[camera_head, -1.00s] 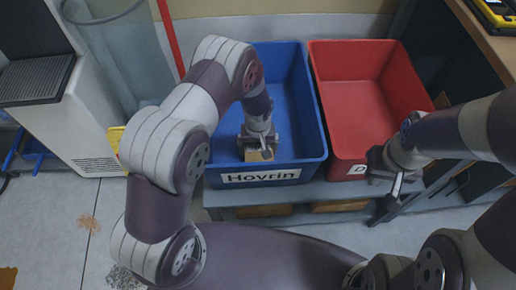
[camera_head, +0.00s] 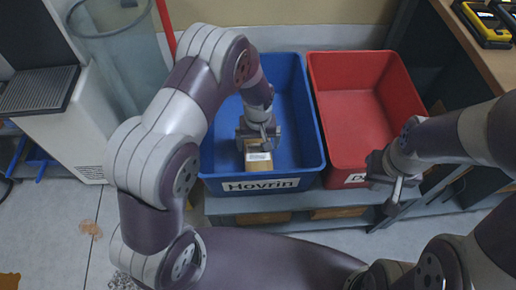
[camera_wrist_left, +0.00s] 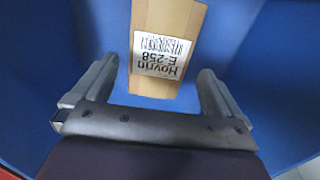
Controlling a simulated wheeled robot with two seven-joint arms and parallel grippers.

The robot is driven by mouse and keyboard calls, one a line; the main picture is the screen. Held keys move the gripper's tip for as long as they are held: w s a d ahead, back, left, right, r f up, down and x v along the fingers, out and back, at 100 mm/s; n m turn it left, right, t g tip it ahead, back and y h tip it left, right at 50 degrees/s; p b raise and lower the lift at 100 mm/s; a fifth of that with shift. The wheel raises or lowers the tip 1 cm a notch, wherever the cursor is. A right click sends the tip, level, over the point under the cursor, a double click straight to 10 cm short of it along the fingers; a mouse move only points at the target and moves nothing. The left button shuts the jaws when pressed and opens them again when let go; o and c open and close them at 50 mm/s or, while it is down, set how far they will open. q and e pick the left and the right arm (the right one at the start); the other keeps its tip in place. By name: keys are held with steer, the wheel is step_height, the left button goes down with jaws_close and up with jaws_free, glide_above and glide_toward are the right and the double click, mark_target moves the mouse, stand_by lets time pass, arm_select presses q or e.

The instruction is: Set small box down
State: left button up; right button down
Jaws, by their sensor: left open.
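The small brown cardboard box (camera_head: 258,158) lies inside the blue bin (camera_head: 310,150), which is labelled Hovrin. In the left wrist view the box (camera_wrist_left: 155,88) carries a white label reading Hovrin E-258 and rests against the blue surface. My left gripper (camera_head: 258,138) reaches down into the blue bin at the box. In the left wrist view its two fingers (camera_wrist_left: 158,92) stand wide apart, with a gap on each side of the box. My right gripper (camera_head: 385,178) is in front of the red bin; its finger state is unclear.
A red bin (camera_head: 352,125), empty where visible, stands right of the blue bin on a grey shelf (camera_head: 225,205). A wooden bench (camera_head: 460,45) with yellow devices (camera_head: 487,22) is at the upper right. A grey-white machine (camera_head: 60,130) stands at the left.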

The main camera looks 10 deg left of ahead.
mark_target(256, 153)
arm_select(q)
steer(key=s+a+r+m, duration=0.1)
steer(key=s+a+r, duration=0.1)
steer(key=r, duration=0.4)
steer(key=s+a+r, duration=0.2)
steer(key=r, duration=0.4)
steer(key=s+a+r+m, duration=0.1)
steer(key=s+r, duration=0.1)
steer(key=s, duration=0.3)
steer(key=s+a+r+m+t, duration=0.1)
steer(key=s+a+r, duration=0.1)
steer(key=s, duration=0.3)
steer(key=shift+s+a+r, duration=0.25)
steer(key=shift+r, duration=0.4)
